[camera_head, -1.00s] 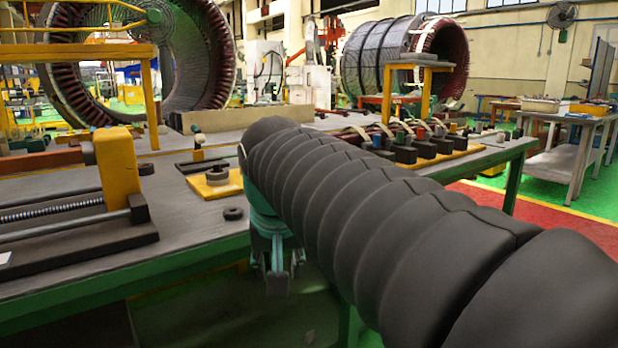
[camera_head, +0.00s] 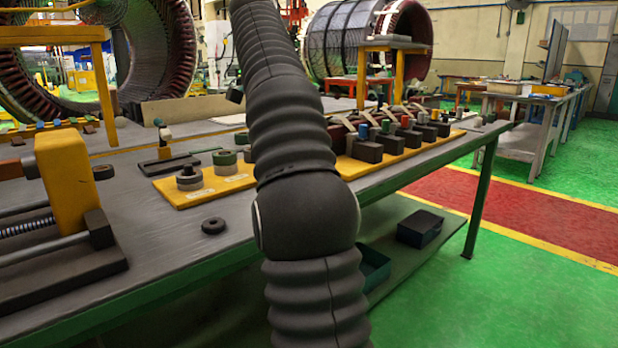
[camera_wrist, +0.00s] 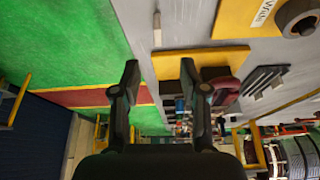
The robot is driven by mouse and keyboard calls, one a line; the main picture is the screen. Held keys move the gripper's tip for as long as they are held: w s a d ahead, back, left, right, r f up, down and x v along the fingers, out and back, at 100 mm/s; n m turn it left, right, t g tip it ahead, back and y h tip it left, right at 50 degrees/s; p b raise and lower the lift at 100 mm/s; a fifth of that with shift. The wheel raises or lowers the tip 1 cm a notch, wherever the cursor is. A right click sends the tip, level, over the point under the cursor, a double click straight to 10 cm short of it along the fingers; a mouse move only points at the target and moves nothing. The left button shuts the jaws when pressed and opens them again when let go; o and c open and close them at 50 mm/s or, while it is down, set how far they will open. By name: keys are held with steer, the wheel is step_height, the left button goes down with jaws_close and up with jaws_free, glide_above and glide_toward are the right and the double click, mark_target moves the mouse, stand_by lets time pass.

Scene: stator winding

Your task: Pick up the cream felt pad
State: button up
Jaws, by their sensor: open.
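I cannot pick out a cream felt pad for sure in either view. Pale strips (camera_head: 345,122) lie over a row of dark blocks on a yellow board (camera_head: 395,155) in the head view, but I cannot tell whether one is the pad. My gripper (camera_wrist: 160,72) is open and empty in the wrist view, its two dark fingers apart. It points across the workbench's edge. Part of the yellow board with blocks (camera_wrist: 190,57) shows beyond the fingertips. In the head view my arm hides the middle of the bench, and the gripper cannot be made out.
The grey workbench (camera_head: 165,232) has a yellow board with round rolls (camera_head: 212,183), a loose dark ring (camera_head: 213,226) and a yellow clamp fixture (camera_head: 68,178). Bins stand on the lower shelf, one dark (camera_head: 419,228). Green floor (camera_head: 530,300) is open at right.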

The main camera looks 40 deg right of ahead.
steer(key=x, duration=0.8)
steer(key=shift+d+f, duration=0.1)
steer(key=shift+d, duration=0.05)
steer(key=shift+s+x, duration=0.15)
steer(key=shift+x, duration=1.2)
steer(key=shift+s+x, duration=0.1)
steer(key=shift+x, duration=1.25)
steer(key=shift+d, duration=0.15)
jaws_close()
